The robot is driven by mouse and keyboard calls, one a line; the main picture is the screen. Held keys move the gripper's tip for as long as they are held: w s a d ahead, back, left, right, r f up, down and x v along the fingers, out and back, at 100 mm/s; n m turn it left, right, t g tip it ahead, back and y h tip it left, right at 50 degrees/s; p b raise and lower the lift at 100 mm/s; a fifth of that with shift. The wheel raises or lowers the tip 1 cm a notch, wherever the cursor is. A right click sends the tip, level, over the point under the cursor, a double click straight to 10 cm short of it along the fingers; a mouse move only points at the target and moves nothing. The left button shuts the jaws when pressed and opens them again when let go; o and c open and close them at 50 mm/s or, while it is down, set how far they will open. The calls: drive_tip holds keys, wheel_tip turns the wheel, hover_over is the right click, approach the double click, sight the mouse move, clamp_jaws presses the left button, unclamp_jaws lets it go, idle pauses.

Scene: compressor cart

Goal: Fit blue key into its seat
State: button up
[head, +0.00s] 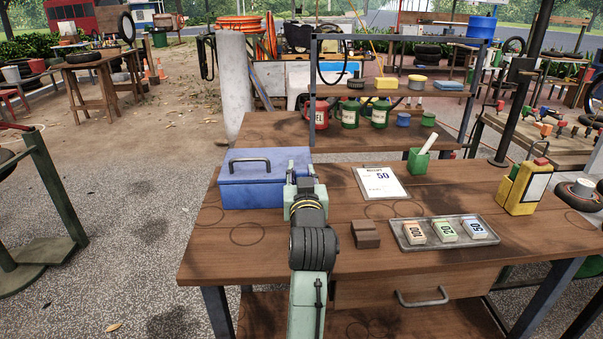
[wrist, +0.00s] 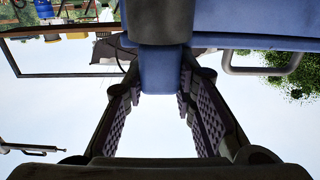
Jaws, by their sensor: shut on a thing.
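In the wrist view, my gripper (wrist: 160,88) has its two ridged fingers closed on the sides of a blue block, which I take as the blue key (wrist: 161,66). A dark grey rounded part (wrist: 155,22) shows just beyond the key; I cannot tell whether it belongs to it. I cannot make out a seat for the key.
On the wooden table (head: 240,255) are a clipboard (head: 380,182), a brown block (head: 366,234), a metal tray (head: 405,244) with numbered packs, a green cup (head: 418,161) and a yellow container (head: 523,188). A shelf with cans (head: 349,112) stands behind. The table's front left is clear.

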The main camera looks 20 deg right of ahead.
drive_tip(key=shift+f, duration=0.15)
drive_tip(key=o, duration=1)
drive_tip(key=shift+a+f, duration=0.1)
drive_tip(key=v, duration=0.7)
drive_tip(key=shift+s+r, duration=0.25)
drive_tip(key=shift+s, duration=0.1)
